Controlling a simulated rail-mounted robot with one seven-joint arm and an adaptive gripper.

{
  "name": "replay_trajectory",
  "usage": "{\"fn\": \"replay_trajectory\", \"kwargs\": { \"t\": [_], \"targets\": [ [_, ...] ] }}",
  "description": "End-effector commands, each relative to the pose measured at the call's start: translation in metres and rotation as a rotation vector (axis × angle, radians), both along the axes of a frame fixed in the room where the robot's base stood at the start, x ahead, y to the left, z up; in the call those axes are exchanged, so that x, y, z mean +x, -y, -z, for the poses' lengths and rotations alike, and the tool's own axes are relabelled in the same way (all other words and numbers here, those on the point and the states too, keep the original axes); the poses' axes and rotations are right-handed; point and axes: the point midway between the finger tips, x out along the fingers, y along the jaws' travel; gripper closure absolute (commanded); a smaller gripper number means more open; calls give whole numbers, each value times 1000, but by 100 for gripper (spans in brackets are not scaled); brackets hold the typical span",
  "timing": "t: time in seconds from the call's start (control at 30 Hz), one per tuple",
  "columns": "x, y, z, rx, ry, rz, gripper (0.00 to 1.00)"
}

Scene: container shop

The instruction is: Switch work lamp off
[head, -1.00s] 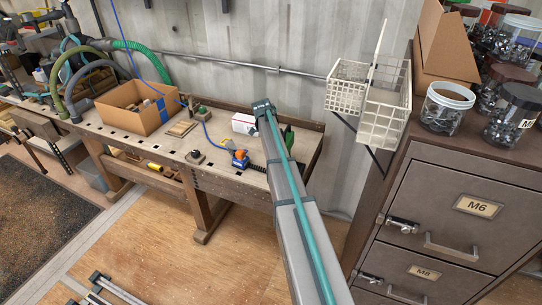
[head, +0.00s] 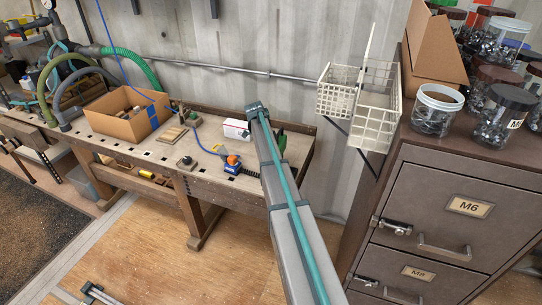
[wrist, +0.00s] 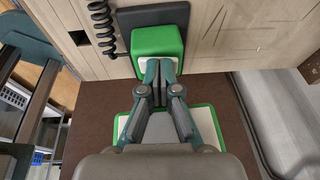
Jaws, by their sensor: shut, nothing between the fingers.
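A white panel with a green edge (wrist: 207,122) lies partly hidden under my gripper. In the head view a small green thing (head: 281,143) shows beside my arm, which hides much around it.
A black coiled cord (wrist: 103,26) runs left of the green block. On the workbench (head: 150,151) are a cardboard box (head: 122,123), a white box (head: 236,129) and an orange-and-blue tool (head: 232,163). A wire basket (head: 372,107) hangs right, near a drawer cabinet (head: 440,178).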

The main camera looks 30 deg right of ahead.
Motion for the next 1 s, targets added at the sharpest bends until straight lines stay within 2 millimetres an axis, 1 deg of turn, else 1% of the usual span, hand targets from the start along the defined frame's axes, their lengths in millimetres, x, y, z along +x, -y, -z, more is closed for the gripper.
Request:
{"fn": "replay_trajectory", "kwargs": {
  "t": [0.13, 0.27, 0.6, 0.7, 0.8, 1.0],
  "targets": [
    [0, -1, -6, -1, 1, 0, 100],
    [-1, -6, -21, -1, 2, -1, 100],
    [-3, -26, -77, -1, 2, -1, 100],
    [-3, -30, -88, -1, 2, -1, 100],
    [-3, -32, -93, -1, 2, 0, 100],
    [-3, -33, -94, -1, 1, 1, 100]
  ]
}}
